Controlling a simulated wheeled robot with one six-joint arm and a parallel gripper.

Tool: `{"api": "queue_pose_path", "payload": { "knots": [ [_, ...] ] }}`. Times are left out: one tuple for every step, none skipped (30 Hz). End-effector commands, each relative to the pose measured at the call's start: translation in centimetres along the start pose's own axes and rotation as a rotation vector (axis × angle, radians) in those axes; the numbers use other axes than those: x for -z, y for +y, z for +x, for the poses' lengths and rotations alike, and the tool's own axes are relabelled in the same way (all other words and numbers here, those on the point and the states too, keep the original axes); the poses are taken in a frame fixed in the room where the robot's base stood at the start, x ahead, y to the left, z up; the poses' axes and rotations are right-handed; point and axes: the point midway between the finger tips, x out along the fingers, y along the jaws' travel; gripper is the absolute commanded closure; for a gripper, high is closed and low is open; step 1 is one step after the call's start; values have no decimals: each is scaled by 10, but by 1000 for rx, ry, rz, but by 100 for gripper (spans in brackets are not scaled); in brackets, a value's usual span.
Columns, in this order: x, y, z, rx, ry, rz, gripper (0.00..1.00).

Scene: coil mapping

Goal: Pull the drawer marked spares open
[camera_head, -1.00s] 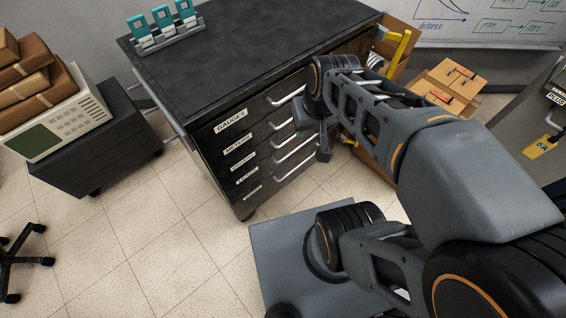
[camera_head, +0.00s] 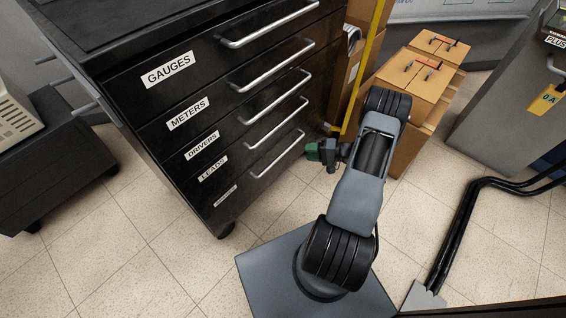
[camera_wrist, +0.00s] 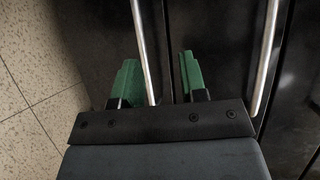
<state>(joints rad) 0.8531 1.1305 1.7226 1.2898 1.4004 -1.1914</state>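The black drawer cabinet (camera_head: 160,110) has labels reading GAUGES, METERS, DRIVERS and LEADS. The lowest drawer's label (camera_head: 226,197) is too small to read, and no readable label says spares. All drawers look shut. My gripper (camera_head: 312,152) is at the right end of the lowest drawer's bar handle (camera_head: 278,155). In the wrist view my gripper (camera_wrist: 160,80) has its green fingers apart. The lowest handle (camera_wrist: 143,45) runs between them, nearer the left finger; I cannot tell if they touch. The handle above it (camera_wrist: 268,55) is outside the right finger.
Cardboard boxes (camera_head: 412,80) are stacked right of the cabinet, with a yellow upright bar (camera_head: 362,75) beside them. A dark cart (camera_head: 70,150) is at the left. Black cables (camera_head: 465,215) run along the floor at the right. Tiled floor (camera_head: 140,260) is clear in front.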

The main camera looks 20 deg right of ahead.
Motion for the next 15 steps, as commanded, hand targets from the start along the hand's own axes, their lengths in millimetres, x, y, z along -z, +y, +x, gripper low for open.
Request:
{"api": "queue_pose_path", "payload": {
  "knots": [
    [3, 22, -1, 23, 32, 6, 61],
    [5, 28, -2, 34, 47, 7, 61],
    [6, 35, -4, 46, 66, 6, 61],
    [7, 39, -4, 54, 76, 6, 61],
    [8, 42, -4, 59, 84, 6, 61],
    [9, 46, -3, 65, 93, 6, 61],
    [9, 47, -1, 68, 98, 5, 61],
    [10, 48, 1, 70, 100, 4, 61],
    [11, 49, 5, 72, 103, 4, 61],
    [11, 49, 9, 73, 104, 4, 61],
    [11, 48, 14, 72, 102, 4, 61],
    [12, 48, 21, 72, 103, 4, 61],
    [12, 48, 27, 71, 101, 4, 61],
    [13, 47, 33, 71, 101, 4, 61],
    [14, 47, 41, 71, 100, 4, 61]
  ]
}}
